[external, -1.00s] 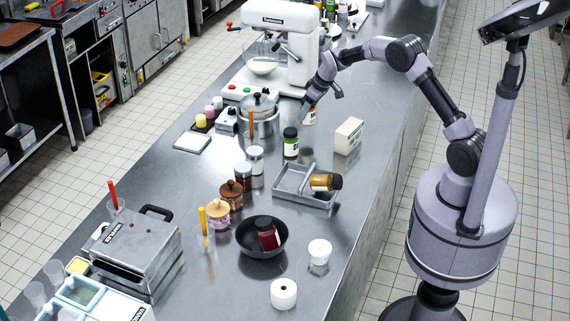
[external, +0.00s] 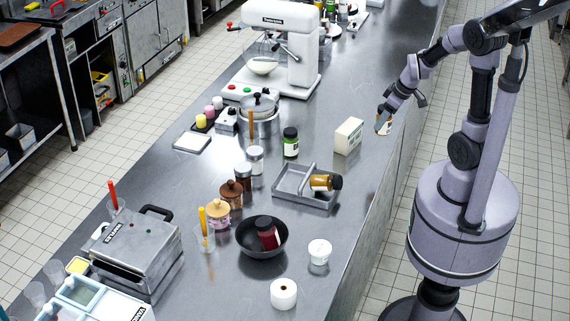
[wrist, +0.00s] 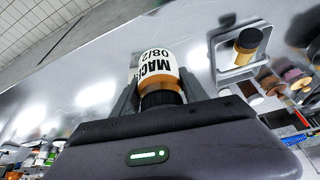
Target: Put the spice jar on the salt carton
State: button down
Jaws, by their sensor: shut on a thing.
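My gripper (external: 385,118) is shut on a jar (wrist: 157,72) with a white label, amber contents and a black lid. The label reads "MAC" and "08/2". In the external view the jar (external: 383,127) shows small below my gripper, near the right edge of the counter. A white carton (external: 348,136) with a green mark, apparently the salt carton, stands on the counter to the left of and slightly below my gripper in the picture. The jar and carton appear apart.
A grey divided tray (external: 290,180) holds a lying amber jar (external: 320,183). A green-labelled jar (external: 291,143) stands left of the carton. A black bowl (external: 246,246) holds a red jar. A stand mixer (external: 300,60) and pot (external: 262,122) stand farther back. Counter around the carton is mostly clear.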

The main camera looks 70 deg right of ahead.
jog(key=w+d, duration=0.2)
jog(key=w, duration=0.2)
jog(key=w+d+f, duration=0.1)
jog(key=w+d, duration=0.1)
jog(key=w, duration=0.2)
jog(key=w+d, duration=0.3)
jog(key=w, duration=0.2)
jog(key=shift+w+d+f+p, duration=0.1)
jog(key=shift+f+p, duration=0.2)
notch_tip(320, 180, down, 4)
jog(key=shift+w+d+r+b, duration=0.1)
jog(key=shift+r+b, duration=0.1)
jog(key=shift+b, duration=0.45)
jog(key=shift+f, duration=0.1)
jog(key=c, duration=0.6)
grip_release()
